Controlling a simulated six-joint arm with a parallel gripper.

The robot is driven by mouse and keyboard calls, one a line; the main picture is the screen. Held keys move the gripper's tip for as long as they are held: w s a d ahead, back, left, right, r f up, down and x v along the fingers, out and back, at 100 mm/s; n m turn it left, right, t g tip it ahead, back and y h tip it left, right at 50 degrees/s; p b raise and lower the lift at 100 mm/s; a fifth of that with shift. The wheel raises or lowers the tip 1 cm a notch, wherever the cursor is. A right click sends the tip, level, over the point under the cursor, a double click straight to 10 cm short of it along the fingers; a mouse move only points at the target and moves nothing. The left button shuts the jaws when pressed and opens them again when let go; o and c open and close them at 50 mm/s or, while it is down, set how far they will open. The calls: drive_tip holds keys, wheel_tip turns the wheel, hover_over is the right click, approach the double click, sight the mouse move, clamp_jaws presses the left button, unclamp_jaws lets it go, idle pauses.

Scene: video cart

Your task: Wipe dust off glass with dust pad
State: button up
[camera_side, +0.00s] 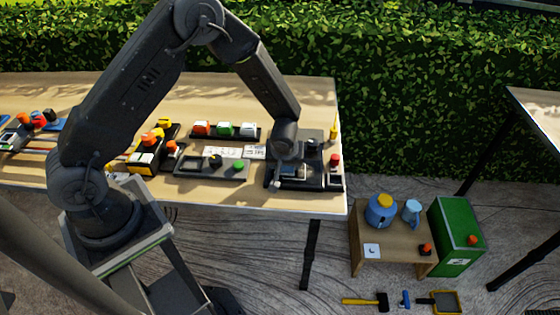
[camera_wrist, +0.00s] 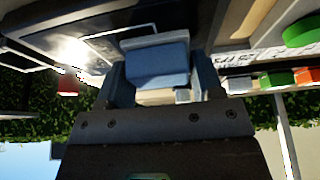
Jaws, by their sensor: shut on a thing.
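My gripper (camera_side: 287,168) points down over a dark station (camera_side: 316,182) near the right end of the table. In the wrist view my gripper (camera_wrist: 160,72) is shut on a blue block, which looks like the dust pad (camera_wrist: 156,62), held between its two fingers. A dark, glossy panel with a thin white outline, which looks like the glass (camera_wrist: 100,42), lies just past the pad. I cannot tell whether the pad touches the glass. Dust on the glass cannot be made out. In the side view my gripper hides most of the pad and part of the station.
A dark tray with a green button (camera_side: 239,167) lies left of the station. A row of coloured blocks (camera_side: 224,130) stands behind it. A red-topped part (camera_side: 334,160) and a yellow bottle (camera_side: 334,130) stand close on the right, near the table edge.

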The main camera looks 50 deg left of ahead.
sight(314, 169)
drive_tip(key=shift+w+d, duration=2.85)
drive_tip(key=shift+d, duration=0.2)
drive_tip(key=shift+s+a, duration=3.75)
drive_tip(key=shift+s, duration=0.05)
drive_tip(key=shift+w+d, duration=3.6)
drive_tip(key=shift+d, duration=0.05)
drive_tip(key=shift+w+d+r, duration=0.1)
drive_tip(key=shift+w+d, duration=0.05)
wheel_tip(314, 169, up, 8)
